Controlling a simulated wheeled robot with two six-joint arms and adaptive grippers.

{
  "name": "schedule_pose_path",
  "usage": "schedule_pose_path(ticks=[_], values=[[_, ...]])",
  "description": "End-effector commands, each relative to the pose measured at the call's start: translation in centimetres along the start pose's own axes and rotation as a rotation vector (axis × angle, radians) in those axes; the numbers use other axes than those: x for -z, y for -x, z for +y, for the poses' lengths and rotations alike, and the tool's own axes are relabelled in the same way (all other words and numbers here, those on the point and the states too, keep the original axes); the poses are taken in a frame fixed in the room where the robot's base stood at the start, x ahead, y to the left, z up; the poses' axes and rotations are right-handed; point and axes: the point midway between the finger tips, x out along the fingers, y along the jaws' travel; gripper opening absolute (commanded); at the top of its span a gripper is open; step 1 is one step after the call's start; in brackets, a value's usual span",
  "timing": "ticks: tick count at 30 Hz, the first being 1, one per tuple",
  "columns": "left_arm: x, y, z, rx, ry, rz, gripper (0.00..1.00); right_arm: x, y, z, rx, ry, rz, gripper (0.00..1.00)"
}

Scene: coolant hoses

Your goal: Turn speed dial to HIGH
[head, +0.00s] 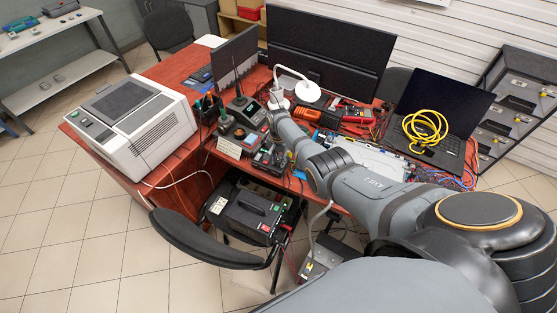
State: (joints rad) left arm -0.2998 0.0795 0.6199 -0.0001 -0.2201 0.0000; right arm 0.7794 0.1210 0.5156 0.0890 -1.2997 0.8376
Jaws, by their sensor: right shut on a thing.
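My right arm reaches in from the lower right over the red-brown desk (168,68). My right gripper (270,157) is small and dark at the desk's front edge, among crowded equipment. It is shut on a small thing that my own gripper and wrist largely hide. The speed dial and its markings cannot be made out, so its setting cannot be read. My left gripper is not in view.
A white boxy machine (135,115) stands on the desk's left. Monitors (330,48) and a laptop (440,105) with a yellow cable coil (425,128) are behind.

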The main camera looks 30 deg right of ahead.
Motion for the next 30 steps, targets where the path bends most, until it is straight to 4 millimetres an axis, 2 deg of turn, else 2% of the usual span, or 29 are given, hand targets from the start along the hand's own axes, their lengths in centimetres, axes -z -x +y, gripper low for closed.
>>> schedule_pose_path(ticks=[11,12,16,26,30], values=[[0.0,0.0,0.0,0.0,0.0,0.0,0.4,0.0,0.0,0.0,0.001,-0.004,0.0,0.0],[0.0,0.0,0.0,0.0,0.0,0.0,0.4,0.0,0.0,0.0,0.001,-0.004,0.0,0.28],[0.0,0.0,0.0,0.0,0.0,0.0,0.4,0.0,0.0,0.0,0.001,-0.003,0.0,0.45],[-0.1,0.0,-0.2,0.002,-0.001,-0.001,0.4,0.0,0.2,0.0,0.001,-0.003,0.001,0.45],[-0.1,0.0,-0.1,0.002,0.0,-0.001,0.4,0.1,1.4,-0.1,0.002,-0.003,0.002,0.45]])
